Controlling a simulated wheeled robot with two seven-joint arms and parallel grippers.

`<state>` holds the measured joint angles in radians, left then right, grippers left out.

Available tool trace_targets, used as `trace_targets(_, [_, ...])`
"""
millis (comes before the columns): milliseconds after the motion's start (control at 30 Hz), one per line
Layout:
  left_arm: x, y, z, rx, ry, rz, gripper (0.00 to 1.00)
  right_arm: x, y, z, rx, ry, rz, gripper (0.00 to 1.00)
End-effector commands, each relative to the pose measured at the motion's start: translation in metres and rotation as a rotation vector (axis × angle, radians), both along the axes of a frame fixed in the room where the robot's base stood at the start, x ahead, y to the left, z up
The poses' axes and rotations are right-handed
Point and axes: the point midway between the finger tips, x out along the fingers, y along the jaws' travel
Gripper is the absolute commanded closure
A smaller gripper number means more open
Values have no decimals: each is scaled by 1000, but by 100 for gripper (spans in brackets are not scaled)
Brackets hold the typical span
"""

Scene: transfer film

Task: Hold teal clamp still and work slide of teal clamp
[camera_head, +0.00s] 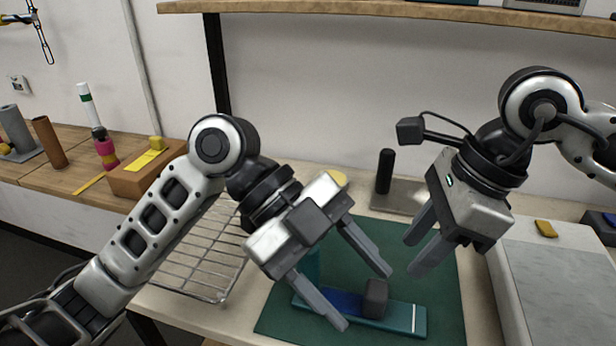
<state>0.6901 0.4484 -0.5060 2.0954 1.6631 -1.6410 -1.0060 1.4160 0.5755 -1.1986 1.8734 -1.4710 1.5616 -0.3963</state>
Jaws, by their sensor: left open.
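The teal clamp (405,319) lies flat on a dark green mat (443,284) at the front middle of the table. It has a long teal base with a white line near its right end, a blue strip (345,301) and a dark upright block (376,298) on it. My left gripper (368,302) is open above the clamp, its fingers apart over the base at the left of and near the dark block. It hides part of the clamp's left end. My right gripper (408,257) is open and empty, above and to the right of the clamp.
A wire rack (205,262) lies left of the mat. A black cylinder (385,171) stands on a plate behind the mat. A pale grey flat-topped unit (565,285) stands at the right. A wooden shelf (380,9) spans the wall above.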

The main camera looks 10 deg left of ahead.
Motion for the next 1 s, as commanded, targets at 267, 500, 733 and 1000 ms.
trace_targets(267, [54, 28, 31, 376, -296, -46, 45, 0, 0, 0, 0, 0, 0, 64])
trace_targets(500, [68, 43, 57, 612, -484, -304, 45, 0, 0, 0, 0, 0, 0, 64])
trace_targets(733, [71, 57, 70, 725, -546, -536, 45, 0, 0, 0, 0, 0, 0, 64])
trace_targets(1000, [71, 63, 65, 754, -550, -601, 45, 0, 0, 0, 0, 0, 0, 64])
